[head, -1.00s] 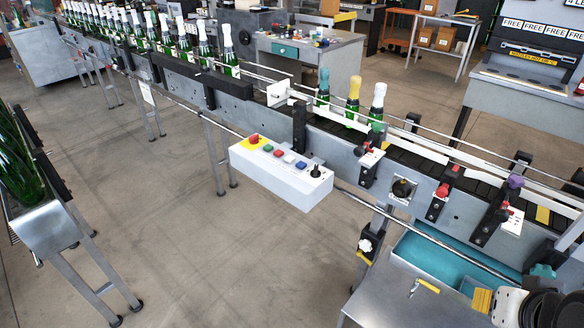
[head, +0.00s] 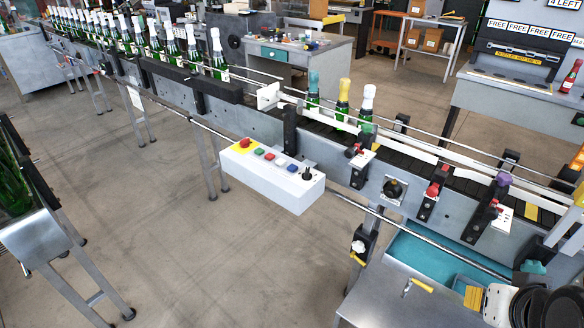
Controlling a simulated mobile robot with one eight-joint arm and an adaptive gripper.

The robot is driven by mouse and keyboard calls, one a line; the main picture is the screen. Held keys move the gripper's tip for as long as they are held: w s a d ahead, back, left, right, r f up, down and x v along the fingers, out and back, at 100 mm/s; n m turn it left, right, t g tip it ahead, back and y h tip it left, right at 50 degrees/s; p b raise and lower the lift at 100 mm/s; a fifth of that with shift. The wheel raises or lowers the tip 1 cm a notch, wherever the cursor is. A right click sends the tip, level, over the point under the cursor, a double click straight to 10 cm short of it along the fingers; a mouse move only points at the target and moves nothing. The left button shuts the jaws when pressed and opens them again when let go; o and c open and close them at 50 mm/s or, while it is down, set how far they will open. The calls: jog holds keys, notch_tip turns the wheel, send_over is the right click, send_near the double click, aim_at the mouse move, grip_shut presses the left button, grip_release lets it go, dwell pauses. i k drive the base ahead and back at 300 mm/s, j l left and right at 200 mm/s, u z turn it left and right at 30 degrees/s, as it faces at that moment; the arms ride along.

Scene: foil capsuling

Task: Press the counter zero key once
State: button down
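A white control box (head: 270,180) is fixed to the near side of the conveyor, around the middle of the head view. On its top are a red mushroom button (head: 245,142) on a yellow base, a green button (head: 259,151), a red button (head: 269,156), a white button (head: 281,161), a blue button (head: 292,168) and a black knob (head: 307,173). No lettering is legible on the box, so I cannot tell whether any of these is the counter zero key.
The conveyor (head: 405,160) runs diagonally and carries several foil-topped bottles. Three bottles, including a gold-topped one (head: 342,104), stand beyond the box. A metal bench with a teal tray (head: 425,258) is lower right. A bottle rack (head: 45,238) is lower left. The floor between is clear.

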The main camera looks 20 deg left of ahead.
aim_at(292, 168)
jog(key=i+j, duration=0.1)
jog(key=j, duration=0.35)
jog(key=i+j, duration=0.1)
jog(key=j, duration=0.35)
jog(key=i+j, duration=0.15)
jog(key=j, duration=0.25)
jog(key=i+j, duration=0.1)
jog(key=j, duration=0.35)
jog(key=i+j, duration=0.1)
jog(key=j, duration=0.35)
jog(key=i+j, duration=0.1)
jog(key=j, duration=0.35)
